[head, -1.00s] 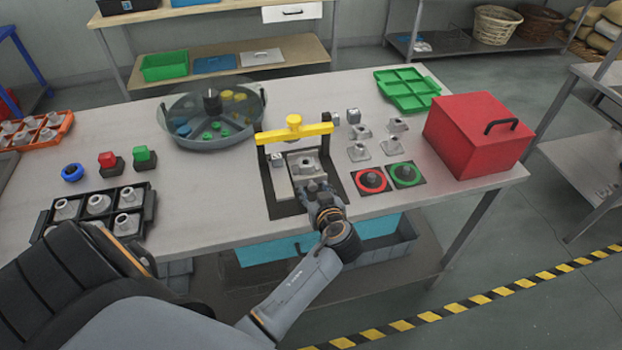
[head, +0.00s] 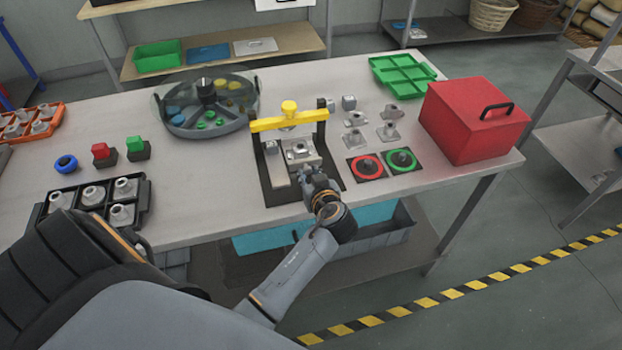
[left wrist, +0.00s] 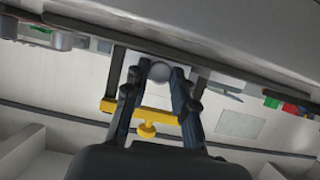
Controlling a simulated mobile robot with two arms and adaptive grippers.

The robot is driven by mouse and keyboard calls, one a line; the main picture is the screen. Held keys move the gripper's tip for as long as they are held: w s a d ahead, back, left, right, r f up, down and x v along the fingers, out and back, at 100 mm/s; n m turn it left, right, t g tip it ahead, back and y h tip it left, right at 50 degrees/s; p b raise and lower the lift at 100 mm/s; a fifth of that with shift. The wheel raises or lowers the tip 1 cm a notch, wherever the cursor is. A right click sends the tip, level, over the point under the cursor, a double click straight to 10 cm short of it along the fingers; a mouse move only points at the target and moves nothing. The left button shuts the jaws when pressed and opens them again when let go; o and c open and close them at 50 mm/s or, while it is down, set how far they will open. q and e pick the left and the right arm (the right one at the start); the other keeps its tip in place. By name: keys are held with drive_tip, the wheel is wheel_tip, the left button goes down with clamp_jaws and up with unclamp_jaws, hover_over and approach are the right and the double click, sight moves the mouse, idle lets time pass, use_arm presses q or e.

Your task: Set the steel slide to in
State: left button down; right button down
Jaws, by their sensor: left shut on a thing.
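The fixture has a black base (head: 270,190) and a yellow crossbar (head: 265,125) with a yellow knob above it. The steel slide (head: 312,160), a grey plate, lies between the posts under the bar, with a grey fitting on it. My left gripper (head: 310,178) is at the slide's near end. In the left wrist view, my left gripper (left wrist: 160,85) is shut on a round grey knob (left wrist: 160,72), which appears to be the slide's handle. The fingers partly hide the slide's near end. My right gripper is not in view.
Red and green ring pads (head: 364,167) and several grey metal parts stand right of the fixture. A red box (head: 455,135) is farther right. A round glass-walled tank (head: 180,125) is at the back left. A black tray (head: 143,213) is at the left front.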

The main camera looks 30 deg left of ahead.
use_arm(q)
drive_tip(key=shift+w+a+b, duration=0.35)
drive_tip(key=shift+w+a, duration=0.45)
drive_tip(key=shift+a, duration=0.15)
drive_tip(key=shift+s+d+r, duration=0.1)
drive_tip(key=shift+r, duration=0.05)
drive_tip(key=c, duration=1.1)
unclamp_jaws()
drive_tip(key=shift+c, duration=0.2)
drive_tip(key=shift+o, duration=0.2)
drive_tip(key=shift+w+a+f, duration=0.2)
drive_tip(key=shift+a, duration=0.05)
drive_tip(key=shift+s+d, duration=0.1)
drive_tip(key=shift+d, duration=0.05)
drive_tip(key=v, duration=0.7)
drive_tip(key=shift+s+d+r, duration=0.1)
drive_tip(key=shift+r, duration=0.05)
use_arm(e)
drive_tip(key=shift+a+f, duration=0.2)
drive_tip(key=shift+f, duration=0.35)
